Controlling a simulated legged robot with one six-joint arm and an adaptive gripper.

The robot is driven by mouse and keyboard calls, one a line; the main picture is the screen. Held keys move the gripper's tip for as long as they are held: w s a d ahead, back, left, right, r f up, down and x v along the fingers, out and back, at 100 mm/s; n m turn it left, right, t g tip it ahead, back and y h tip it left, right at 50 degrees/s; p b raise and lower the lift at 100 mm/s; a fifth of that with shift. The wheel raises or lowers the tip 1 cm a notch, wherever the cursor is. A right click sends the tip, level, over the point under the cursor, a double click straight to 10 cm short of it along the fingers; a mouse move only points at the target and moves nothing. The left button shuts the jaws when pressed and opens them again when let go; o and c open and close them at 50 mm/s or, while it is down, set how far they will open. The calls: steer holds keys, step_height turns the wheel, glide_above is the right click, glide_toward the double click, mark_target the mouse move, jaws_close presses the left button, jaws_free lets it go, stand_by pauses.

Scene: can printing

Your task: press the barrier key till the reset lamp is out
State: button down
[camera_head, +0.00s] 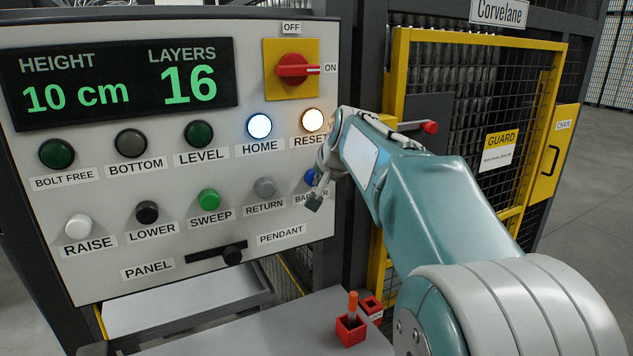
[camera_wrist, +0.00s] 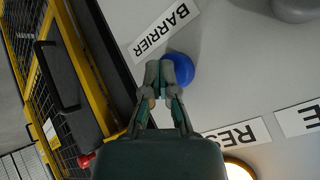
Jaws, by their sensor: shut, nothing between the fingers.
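The barrier key is a blue round button (camera_head: 310,177) at the lower right of the control panel, partly hidden behind my gripper (camera_head: 316,200) in the head view. In the wrist view the blue barrier key (camera_wrist: 181,70) shows just beyond my gripper (camera_wrist: 160,72), whose closed fingertips overlap its edge. I cannot tell whether the tips touch it. The reset lamp (camera_head: 313,120) glows warm white-orange above it. Its lit rim also shows at the bottom of the wrist view (camera_wrist: 238,170). My gripper is shut and empty.
The home lamp (camera_head: 259,126) is lit white-blue, left of reset. The grey return button (camera_head: 264,188) is left of the barrier key. A red rotary switch (camera_head: 296,68) is above. A yellow-framed mesh guard door (camera_head: 560,150) stands at right. Red holders (camera_head: 352,330) sit on the shelf below.

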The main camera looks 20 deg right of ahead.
steer(key=shift+w, duration=0.3)
steer(key=shift+s, duration=0.2)
stand_by(0.4)
steer(key=shift+s, duration=1.15)
steer(key=s, duration=0.5)
steer(key=shift+d, duration=0.1)
stand_by(0.4)
